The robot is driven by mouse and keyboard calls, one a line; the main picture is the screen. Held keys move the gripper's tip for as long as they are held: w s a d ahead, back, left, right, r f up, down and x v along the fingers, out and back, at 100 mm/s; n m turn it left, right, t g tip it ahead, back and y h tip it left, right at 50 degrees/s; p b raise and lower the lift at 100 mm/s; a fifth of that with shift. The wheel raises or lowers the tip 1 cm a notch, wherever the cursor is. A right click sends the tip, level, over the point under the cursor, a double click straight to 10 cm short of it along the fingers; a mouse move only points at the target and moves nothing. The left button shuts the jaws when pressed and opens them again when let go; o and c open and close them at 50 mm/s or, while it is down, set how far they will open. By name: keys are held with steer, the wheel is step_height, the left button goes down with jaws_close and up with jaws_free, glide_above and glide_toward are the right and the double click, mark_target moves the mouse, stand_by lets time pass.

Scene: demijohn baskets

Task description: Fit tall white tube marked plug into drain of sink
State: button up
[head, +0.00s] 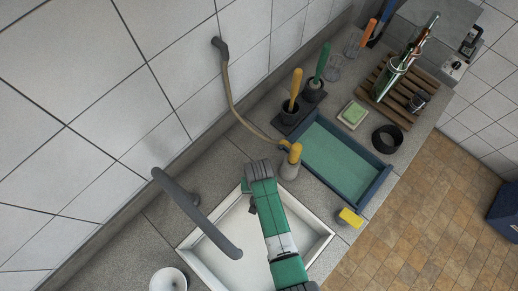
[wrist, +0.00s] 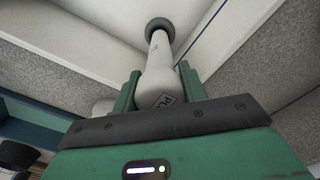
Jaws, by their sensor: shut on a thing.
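My gripper (wrist: 158,88) is shut on the tall white tube (wrist: 158,62), which shows between the green fingers in the wrist view. Part of its dark lettering, "PLU", is readable. I cannot tell whether the tube's end touches the basin.
A grey tap (head: 200,215) arches over the sink's left side. A white cup (head: 168,281) stands lower left.

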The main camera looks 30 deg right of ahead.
steer(key=shift+r, duration=0.15)
steer(key=shift+r+p, duration=2.7)
steer(key=shift+p, duration=0.05)
